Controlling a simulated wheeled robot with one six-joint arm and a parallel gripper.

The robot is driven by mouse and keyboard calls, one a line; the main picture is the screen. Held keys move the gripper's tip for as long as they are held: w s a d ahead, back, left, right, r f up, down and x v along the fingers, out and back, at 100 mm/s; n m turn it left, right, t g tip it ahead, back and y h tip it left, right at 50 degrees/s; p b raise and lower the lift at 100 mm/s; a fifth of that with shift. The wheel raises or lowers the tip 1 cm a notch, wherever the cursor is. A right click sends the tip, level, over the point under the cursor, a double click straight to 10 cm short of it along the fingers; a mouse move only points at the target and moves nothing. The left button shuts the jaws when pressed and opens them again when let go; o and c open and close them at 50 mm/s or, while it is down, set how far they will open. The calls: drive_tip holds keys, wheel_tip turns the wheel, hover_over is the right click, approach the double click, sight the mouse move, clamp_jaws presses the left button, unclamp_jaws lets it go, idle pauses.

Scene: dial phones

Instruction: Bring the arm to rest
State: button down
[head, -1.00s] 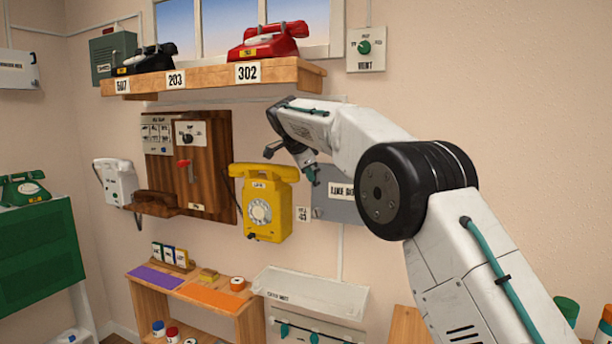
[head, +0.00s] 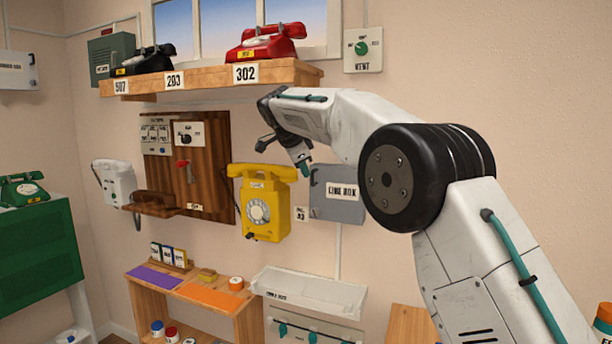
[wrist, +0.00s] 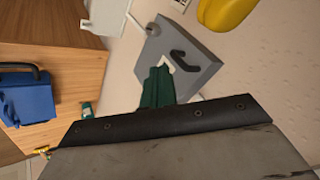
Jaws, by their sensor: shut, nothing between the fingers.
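My gripper (head: 304,168) hangs at the end of my bent arm, in front of the wall between the yellow wall phone (head: 264,203) and the grey line box (head: 338,194). It points downward and partly overlaps the line box's left side in the head view. Its fingers look shut and hold nothing. In the wrist view the green finger tips (wrist: 157,88) show in front of a grey box with a black handle, and the lower edge of a yellow object shows at the top.
A wooden shelf (head: 210,78) with a red phone (head: 266,42) and a black phone (head: 146,61) is above my gripper. A white tray (head: 309,290) and a low wooden table (head: 190,290) stand below. A blue object (wrist: 28,95) lies on wood in the wrist view.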

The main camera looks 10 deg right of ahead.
drive_tip(key=s+a+r, duration=0.3)
drive_tip(key=a+r, duration=0.2)
drive_tip(key=r, duration=0.1)
drive_tip(key=s+d+f+n+g+y, duration=0.1)
drive_tip(key=s+f+n+g, duration=0.1)
drive_tip(key=s+f+n, duration=0.5)
drive_tip(key=s+d+f+n+g+y, duration=0.1)
drive_tip(key=s+d+f+n, duration=0.2)
drive_tip(key=s, duration=1.3)
drive_tip(key=s+d+f+n+y, duration=0.1)
drive_tip(key=s+d+f+n, duration=0.2)
drive_tip(key=s+d+f, duration=0.4)
drive_tip(key=s+d+f+n+g+y, duration=0.1)
drive_tip(key=s+d+f, duration=0.4)
drive_tip(key=s+d, duration=0.7)
drive_tip(key=shift+s+d+f+n+g, duration=0.25)
drive_tip(key=shift+s+n, duration=0.65)
drive_tip(key=shift+s, duration=5.5)
drive_tip(key=shift+r, duration=0.1)
